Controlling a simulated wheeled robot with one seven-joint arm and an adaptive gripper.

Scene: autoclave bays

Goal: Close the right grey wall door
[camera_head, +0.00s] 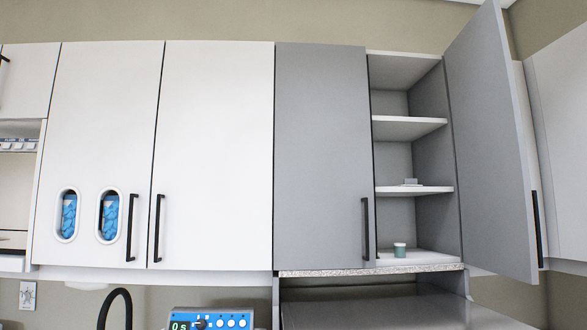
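The right grey wall door (487,140) stands wide open, swung out to the right of its cabinet. Its black bar handle (537,229) is on the far right edge of the door, low down. The left grey door (320,155) beside it is closed, with its own black handle (365,229). My gripper is not in view.
White cupboard doors (215,150) with black handles are closed on the left, one with two oval glove dispensers (108,217). Below are a blue device (212,318) with a display, a black curved tap (122,300) and a grey surface (400,312). More white cabinets (562,140) stand at right.

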